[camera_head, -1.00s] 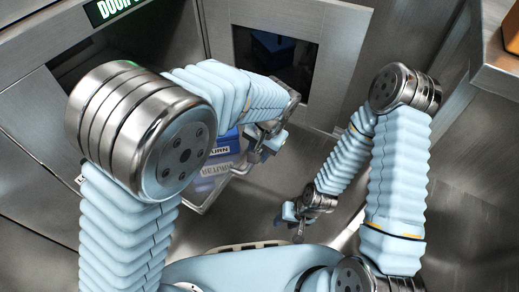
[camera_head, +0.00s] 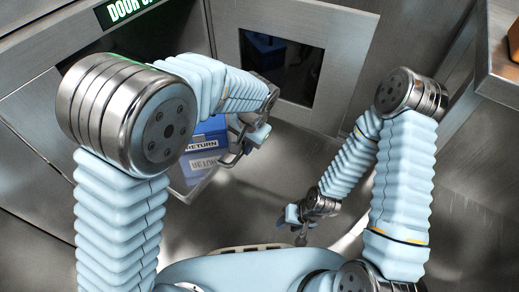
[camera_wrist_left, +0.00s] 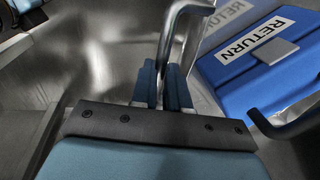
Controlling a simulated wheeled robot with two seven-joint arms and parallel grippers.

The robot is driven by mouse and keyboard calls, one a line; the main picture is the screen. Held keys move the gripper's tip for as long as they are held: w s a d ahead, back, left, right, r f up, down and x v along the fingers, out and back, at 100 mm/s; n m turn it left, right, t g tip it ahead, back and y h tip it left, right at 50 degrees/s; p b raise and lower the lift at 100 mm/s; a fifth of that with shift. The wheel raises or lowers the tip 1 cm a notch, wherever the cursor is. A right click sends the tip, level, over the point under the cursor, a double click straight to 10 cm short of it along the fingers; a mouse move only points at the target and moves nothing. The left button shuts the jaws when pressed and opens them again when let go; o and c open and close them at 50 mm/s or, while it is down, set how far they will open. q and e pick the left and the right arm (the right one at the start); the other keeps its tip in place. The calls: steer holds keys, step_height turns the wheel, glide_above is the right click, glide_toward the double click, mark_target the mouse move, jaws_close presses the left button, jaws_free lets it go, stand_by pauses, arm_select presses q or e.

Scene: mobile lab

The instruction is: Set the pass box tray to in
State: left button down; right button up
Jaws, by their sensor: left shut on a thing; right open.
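The pass box tray (camera_head: 196,190) is a shiny metal tray at the opening of the pass box, partly hidden behind my left arm. A blue box (camera_head: 210,127) labelled RETURN sits on it and also shows in the left wrist view (camera_wrist_left: 262,72). The tray's bar handle (camera_head: 229,163) stands out at its front; it shows in the left wrist view (camera_wrist_left: 185,14). My left gripper (camera_head: 240,143) is shut on this handle, its two blue fingers (camera_wrist_left: 164,84) on either side of the bar. My right gripper (camera_head: 301,232) is open and empty, low and away from the tray.
A green-lit door sign (camera_head: 128,9) is above the dark pass box opening. A dark window (camera_head: 279,67) is in the metal wall to the right. A metal counter (camera_head: 503,78) with an orange object (camera_head: 514,42) is at the top right. The floor between my arms is clear.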

arm_select(q)
steer(key=w+a+p, duration=0.2)
steer(key=w+a, duration=0.4)
steer(key=a, duration=0.2)
steer(key=w+a+p, duration=0.2)
steer(key=w+a, duration=0.5)
steer(key=a, duration=0.2)
steer(key=w+a+p, duration=0.2)
steer(key=w+a, duration=0.5)
steer(key=a, duration=0.1)
steer(key=shift+a, duration=0.2)
steer(key=c, duration=1.1)
jaws_free()
steer(key=shift+s, duration=0.1)
steer(key=shift+s+d, duration=0.25)
steer(key=shift+d, duration=0.05)
steer(key=s+d+b, duration=0.2)
steer(key=s+d, duration=0.4)
steer(key=d, duration=0.2)
steer(key=s+d+b, duration=0.2)
steer(key=s+d, duration=0.5)
steer(key=d, duration=0.1)
steer(key=s+d+b, duration=0.2)
steer(key=s+d, duration=0.4)
steer(key=d, duration=0.3)
steer(key=shift+s, duration=0.2)
